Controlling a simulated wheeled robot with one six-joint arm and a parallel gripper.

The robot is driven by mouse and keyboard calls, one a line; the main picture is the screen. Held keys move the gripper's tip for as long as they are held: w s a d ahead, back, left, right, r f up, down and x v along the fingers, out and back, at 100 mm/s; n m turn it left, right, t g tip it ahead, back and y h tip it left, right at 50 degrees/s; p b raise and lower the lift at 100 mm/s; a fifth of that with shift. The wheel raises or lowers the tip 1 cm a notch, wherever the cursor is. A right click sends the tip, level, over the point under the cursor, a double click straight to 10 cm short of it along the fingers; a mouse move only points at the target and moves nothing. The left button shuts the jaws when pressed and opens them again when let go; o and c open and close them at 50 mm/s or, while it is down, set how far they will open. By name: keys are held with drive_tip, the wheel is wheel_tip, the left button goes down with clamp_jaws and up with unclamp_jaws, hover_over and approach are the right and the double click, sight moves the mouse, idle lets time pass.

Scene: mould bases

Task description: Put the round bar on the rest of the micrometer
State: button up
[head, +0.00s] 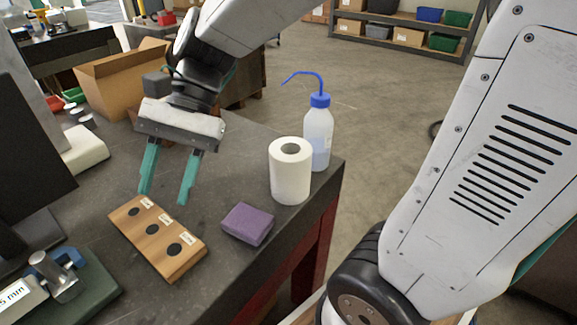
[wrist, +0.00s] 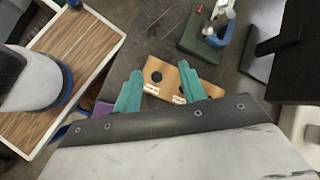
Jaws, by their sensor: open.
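The micrometer, with a blue frame (head: 68,256) and a white display ending in "5 mm", stands on a green base (head: 88,299) at the lower left of the head view. A short grey metal cylinder (head: 58,278) lies tilted against it; I cannot tell whether this is the round bar or a micrometer part. The blue frame (wrist: 213,38) also shows at the top of the wrist view. A wooden block (head: 142,232) has three dark holes with labels; no bar stands in them. My gripper (head: 165,195) is open and empty above the block's back edge.
A purple sponge (head: 247,224), a white paper roll (head: 290,175) and a blue-capped bottle (head: 318,135) stand to the right, near the bench edge. A dark monitor (head: 30,150) is at the left. A cardboard box (head: 110,80) stands behind.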

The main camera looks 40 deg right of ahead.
drive_tip(key=s+d+n+t+h, duration=0.2)
drive_tip(key=s+d+n+h, duration=0.1)
drive_tip(key=d, duration=0.5)
drive_tip(key=s+d+f+n+t+h, duration=0.1)
drive_tip(key=s+d+n+t+h, duration=0.2)
drive_tip(key=s+d, duration=0.3)
drive_tip(key=d+n+h, duration=0.1)
drive_tip(key=d, duration=0.2)
drive_tip(key=shift+s+h, duration=0.25)
drive_tip(key=shift+h, duration=0.05)
